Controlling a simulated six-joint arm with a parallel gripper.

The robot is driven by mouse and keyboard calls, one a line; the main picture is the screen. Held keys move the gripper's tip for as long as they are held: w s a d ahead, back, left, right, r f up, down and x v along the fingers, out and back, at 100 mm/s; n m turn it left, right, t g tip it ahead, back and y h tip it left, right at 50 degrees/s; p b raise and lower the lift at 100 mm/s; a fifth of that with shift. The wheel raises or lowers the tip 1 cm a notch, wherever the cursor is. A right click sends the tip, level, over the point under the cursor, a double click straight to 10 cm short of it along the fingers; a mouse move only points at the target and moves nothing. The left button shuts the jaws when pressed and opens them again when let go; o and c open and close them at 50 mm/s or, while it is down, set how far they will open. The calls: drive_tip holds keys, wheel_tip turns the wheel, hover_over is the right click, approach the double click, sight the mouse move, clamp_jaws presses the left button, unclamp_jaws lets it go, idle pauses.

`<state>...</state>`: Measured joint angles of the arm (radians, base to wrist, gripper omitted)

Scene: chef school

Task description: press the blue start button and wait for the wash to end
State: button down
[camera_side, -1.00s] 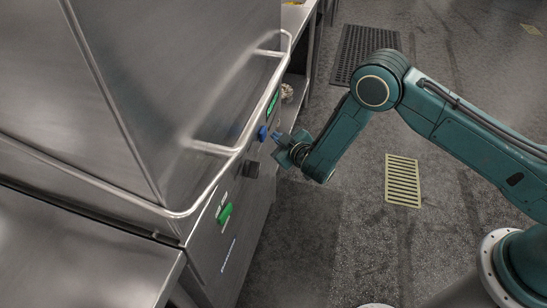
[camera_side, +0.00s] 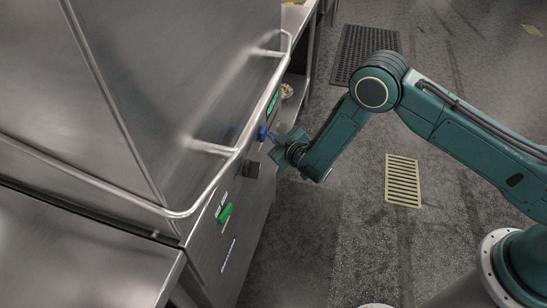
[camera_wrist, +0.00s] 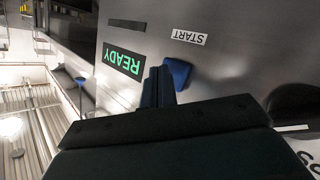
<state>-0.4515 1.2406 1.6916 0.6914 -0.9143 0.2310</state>
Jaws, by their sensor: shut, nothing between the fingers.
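The blue start button (camera_side: 262,133) sticks out from the front of the steel dishwasher (camera_side: 215,250). In the wrist view the blue button (camera_wrist: 178,73) shows below an upside-down START label (camera_wrist: 189,37). A green READY display (camera_wrist: 123,62) is lit beside it. My gripper (camera_side: 274,136) is shut and empty, its fingertips right at the button in the side view. In the wrist view my gripper's fingers (camera_wrist: 157,88) overlap the button's left edge. I cannot tell whether they touch it.
A bent metal handle bar (camera_side: 215,148) runs around the machine's hood close to my gripper. A black switch (camera_side: 251,169) and a green label (camera_side: 225,213) sit lower on the panel. A steel counter (camera_side: 90,260) is at the lower left. The floor around my arm is open.

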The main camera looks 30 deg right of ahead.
drive_tip(key=shift+w+a, duration=0.35)
idle(1.1)
drive_tip(key=shift+s+d, duration=0.65)
drive_tip(key=shift+d, duration=0.05)
drive_tip(key=shift+s+d, duration=0.1)
idle(0.3)
drive_tip(key=shift+s+d, duration=1.65)
